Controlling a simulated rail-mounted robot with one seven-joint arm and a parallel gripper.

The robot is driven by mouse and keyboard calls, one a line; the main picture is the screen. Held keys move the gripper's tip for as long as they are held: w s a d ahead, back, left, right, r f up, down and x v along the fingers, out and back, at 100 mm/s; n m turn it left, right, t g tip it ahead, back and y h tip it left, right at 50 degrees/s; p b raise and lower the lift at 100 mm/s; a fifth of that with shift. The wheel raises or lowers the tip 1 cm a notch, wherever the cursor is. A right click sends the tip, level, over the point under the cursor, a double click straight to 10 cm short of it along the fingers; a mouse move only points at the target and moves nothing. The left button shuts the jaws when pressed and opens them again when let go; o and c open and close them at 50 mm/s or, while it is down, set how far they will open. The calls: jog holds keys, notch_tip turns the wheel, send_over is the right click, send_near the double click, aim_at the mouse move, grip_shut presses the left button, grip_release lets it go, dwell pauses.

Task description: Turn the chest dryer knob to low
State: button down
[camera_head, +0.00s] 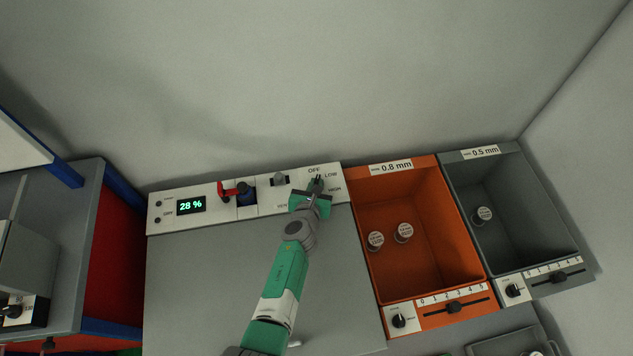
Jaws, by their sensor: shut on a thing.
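The chest dryer (250,285) is a grey box with a white control panel along its back edge. Its knob is at the right end of the panel, among the labels OFF, LOW and what looks like MEDIUM, with another label partly covered at the lower left. My gripper (317,184) reaches over the lid from the front and is shut at the knob. The gripper hides most of the knob, so I cannot tell which label it points to.
The dryer lid is clear.

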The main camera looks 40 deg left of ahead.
jog(key=shift+r+m+h+p, duration=0.1)
jog(key=shift+m+h+p, duration=0.2)
jog(key=shift+h+p, duration=0.1)
jog(key=shift+s+a+m+t+h+p, duration=0.15)
jog(key=shift+a+m+t+h+p, duration=0.15)
jog(key=shift+m+t+h, duration=0.25)
jog(key=shift+a+m+t+h, duration=0.2)
jog(key=shift+m+t+h, duration=0.15)
jog(key=shift+m+h, duration=0.5)
jog(key=m+h+b, duration=0.2)
jog(key=shift+s+a+f+h, duration=0.1)
jog(key=shift+a+f+h, duration=0.1)
jog(key=shift+f+h, duration=0.1)
jog(key=shift+a+m+h+b, duration=0.15)
jog(key=shift+m+h+b, duration=0.7)
jog(key=shift+b, duration=0.25)
jog(key=shift+r+h, duration=0.15)
jog(key=shift+h, duration=0.1)
jog(key=c, duration=1.5)
grip_release()
jog(key=shift+o, duration=0.2)
